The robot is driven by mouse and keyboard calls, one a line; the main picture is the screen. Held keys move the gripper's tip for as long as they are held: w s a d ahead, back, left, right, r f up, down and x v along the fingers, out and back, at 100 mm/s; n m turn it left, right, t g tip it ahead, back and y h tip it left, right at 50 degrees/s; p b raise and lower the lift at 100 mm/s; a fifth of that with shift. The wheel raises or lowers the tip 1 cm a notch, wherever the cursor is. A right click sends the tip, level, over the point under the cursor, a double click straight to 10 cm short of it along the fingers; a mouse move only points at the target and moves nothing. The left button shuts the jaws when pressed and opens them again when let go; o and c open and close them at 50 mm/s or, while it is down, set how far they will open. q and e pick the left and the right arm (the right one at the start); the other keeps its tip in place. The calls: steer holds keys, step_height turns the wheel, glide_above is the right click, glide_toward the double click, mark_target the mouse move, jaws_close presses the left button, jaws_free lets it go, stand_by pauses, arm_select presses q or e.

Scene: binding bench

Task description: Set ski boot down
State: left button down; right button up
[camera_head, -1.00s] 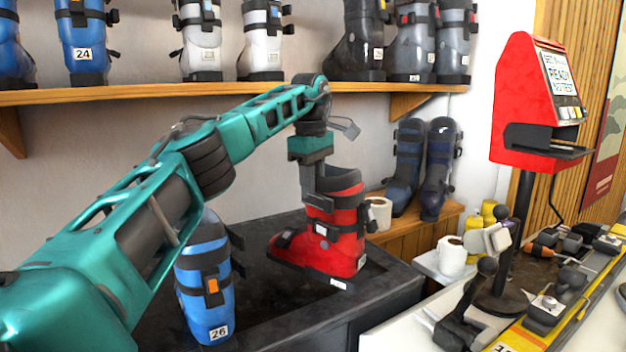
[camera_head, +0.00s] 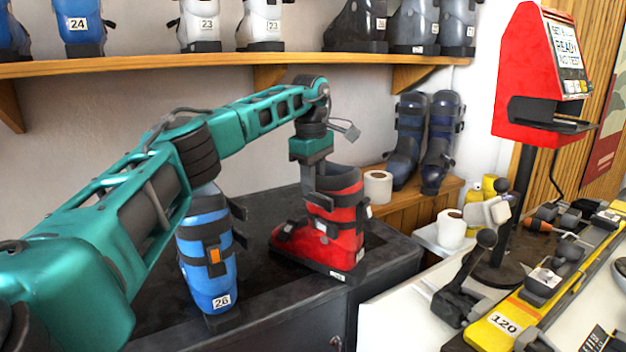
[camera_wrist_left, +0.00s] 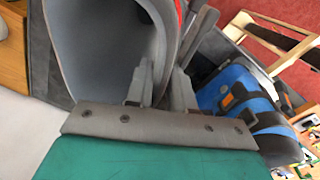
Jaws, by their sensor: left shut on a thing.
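A red ski boot (camera_head: 334,235) with black straps and a grey liner is upright on or just above the dark bench top (camera_head: 262,290); I cannot tell if its sole touches. My left gripper (camera_head: 318,185) comes down from above and is shut on the boot's upper cuff. In the left wrist view the gripper's fingers (camera_wrist_left: 160,90) straddle the cuff wall, beside the boot's grey opening (camera_wrist_left: 100,45). A blue ski boot (camera_head: 207,262) marked 26 stands on the bench to the left, partly behind my arm. My right gripper is not seen.
A shelf (camera_head: 180,67) with several boots runs above. Two dark blue boots (camera_head: 408,140) stand on a low wooden ledge behind. A white roll (camera_head: 378,187) is close behind the red boot. A red device (camera_head: 545,75) and yellow bindings (camera_head: 500,325) are at right.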

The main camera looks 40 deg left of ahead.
arm_select(q)
steer(key=shift+f, duration=0.35)
stand_by(0.5)
steer(key=c, duration=1.1)
jaws_free()
steer(key=shift+d, duration=0.1)
steer(key=shift+o, duration=1)
steer(key=shift+f, duration=0.15)
steer(key=r, duration=1.3)
steer(key=shift+s, duration=0.35)
